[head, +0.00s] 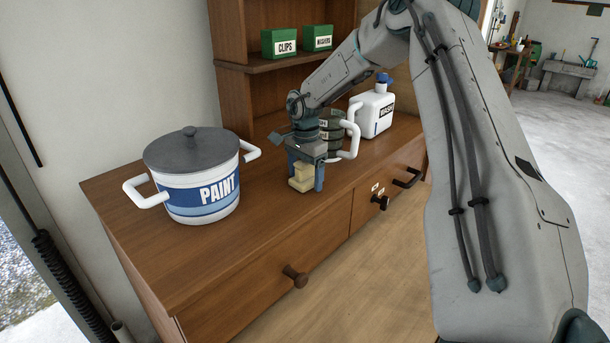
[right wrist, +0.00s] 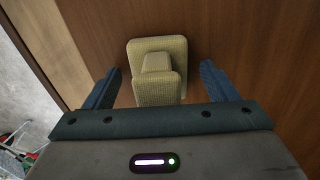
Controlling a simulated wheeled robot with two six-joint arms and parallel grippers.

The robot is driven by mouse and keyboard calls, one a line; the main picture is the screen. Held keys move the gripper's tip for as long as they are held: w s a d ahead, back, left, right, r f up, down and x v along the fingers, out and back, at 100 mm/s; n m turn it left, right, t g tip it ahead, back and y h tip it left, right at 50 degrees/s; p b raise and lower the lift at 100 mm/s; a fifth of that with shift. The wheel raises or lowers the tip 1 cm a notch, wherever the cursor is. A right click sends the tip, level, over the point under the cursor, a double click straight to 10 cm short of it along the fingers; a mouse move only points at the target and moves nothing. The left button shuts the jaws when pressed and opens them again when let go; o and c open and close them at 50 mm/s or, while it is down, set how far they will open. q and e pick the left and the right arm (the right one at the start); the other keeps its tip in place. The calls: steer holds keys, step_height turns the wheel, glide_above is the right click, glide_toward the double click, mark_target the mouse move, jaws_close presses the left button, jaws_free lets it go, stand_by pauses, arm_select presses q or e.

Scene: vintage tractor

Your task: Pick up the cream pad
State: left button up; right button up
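The cream pad (head: 301,178) stands on the wooden cabinet top, near its front edge, in the head view. In the right wrist view the cream pad (right wrist: 158,58) shows a wide square part and a narrower raised block. My right gripper (head: 305,177) points down over it. In the right wrist view my right gripper (right wrist: 160,88) has its blue fingers spread wide on either side of the pad's block, with a gap on each side. My left gripper is in neither view.
On the cabinet top (head: 255,220) a white paint pot (head: 205,200) with a grey lid stands to the left. A dark green banded container (head: 332,127) with white handles and a white jug (head: 373,112) stand behind my right gripper. Clips (head: 281,43) and washers (head: 318,38) boxes sit on the shelf.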

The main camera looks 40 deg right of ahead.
steer(key=c, duration=1)
steer(key=shift+r, duration=0.1)
steer(key=shift+r, duration=0.25)
step_height(320, 180, up, 6)
steer(key=b, duration=0.3)
steer(key=shift+r, duration=1.7)
steer(key=o, duration=0.5)
steer(key=shift+c, duration=0.2)
steer(key=c, duration=0.6)
